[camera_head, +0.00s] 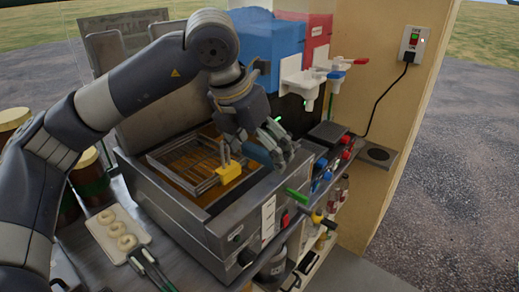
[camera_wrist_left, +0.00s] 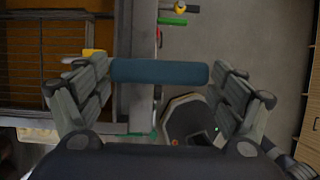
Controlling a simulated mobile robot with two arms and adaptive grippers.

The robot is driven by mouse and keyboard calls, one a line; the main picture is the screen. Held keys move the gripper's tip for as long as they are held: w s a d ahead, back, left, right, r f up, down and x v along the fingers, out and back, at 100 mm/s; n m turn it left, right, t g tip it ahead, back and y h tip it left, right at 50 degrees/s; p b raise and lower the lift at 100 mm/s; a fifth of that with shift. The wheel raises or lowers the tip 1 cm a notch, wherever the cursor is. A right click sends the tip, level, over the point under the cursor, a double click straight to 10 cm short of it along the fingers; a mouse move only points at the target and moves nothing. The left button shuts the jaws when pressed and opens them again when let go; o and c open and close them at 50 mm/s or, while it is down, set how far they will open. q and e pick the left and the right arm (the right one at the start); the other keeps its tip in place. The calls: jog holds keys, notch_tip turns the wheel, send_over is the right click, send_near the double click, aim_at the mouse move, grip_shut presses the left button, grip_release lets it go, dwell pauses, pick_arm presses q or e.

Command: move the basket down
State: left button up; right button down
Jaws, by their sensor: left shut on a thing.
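The wire basket (camera_head: 178,160) is at the fryer's oil well, over brown oil (camera_head: 205,192); I cannot tell how deep it sits. Its wires also show at the left of the left wrist view (camera_wrist_left: 38,97). A yellow piece (camera_head: 228,172) sits at the basket's near right end. My left gripper (camera_head: 270,146) is at the fryer's right side, shut on the basket's blue handle (camera_wrist_left: 160,72), which spans between its fingers in the left wrist view. The fingers hide much of the handle in the head view. My right gripper is not in view.
The steel fryer (camera_head: 205,237) has a green lever (camera_head: 297,195) at its front. A tray (camera_head: 118,246) with several pale rings lies at left, with tongs (camera_head: 150,262) beside it. Blue (camera_head: 268,40) and red (camera_head: 318,35) containers with dispensers stand behind.

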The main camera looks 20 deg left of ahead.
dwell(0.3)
pick_arm(q)
jog(key=shift+f+b, duration=0.5)
jog(key=shift+f, duration=0.05)
notch_tip(320, 180, down, 7)
jog(key=b, duration=0.6)
jog(key=shift+f+b, duration=0.2)
jog(key=shift+b, duration=0.2)
jog(key=o, duration=1.6)
jog(key=shift+c, duration=0.2)
jog(key=v, duration=1.2)
